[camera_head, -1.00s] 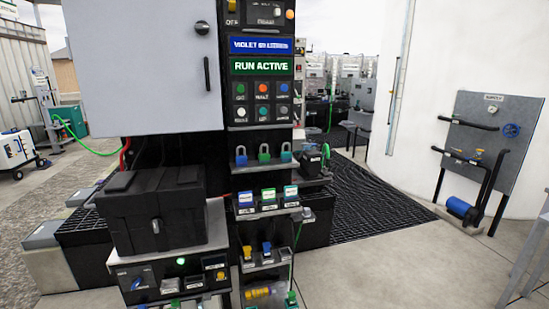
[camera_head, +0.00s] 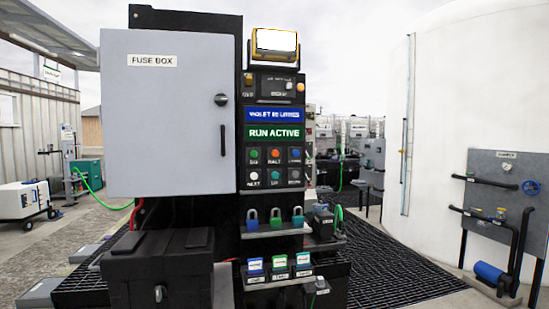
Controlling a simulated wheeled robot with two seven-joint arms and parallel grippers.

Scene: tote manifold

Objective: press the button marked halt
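The halt button (camera_head: 274,154) is a small round orange-red button in the top row of the dark button panel (camera_head: 274,166), with a label under it that reads HALT. A green button (camera_head: 254,154) sits to its left and a blue button (camera_head: 295,153) to its right. A lower row holds several more buttons, one labelled NEXT. Above the panel, a green sign (camera_head: 274,133) reads RUN ACTIVE, below a blue sign (camera_head: 274,115). Neither of my grippers is in view.
A grey fuse box door (camera_head: 168,110) stands left of the panel. A black case (camera_head: 160,265) stands at the lower left. A white tank (camera_head: 450,90) is at the right.

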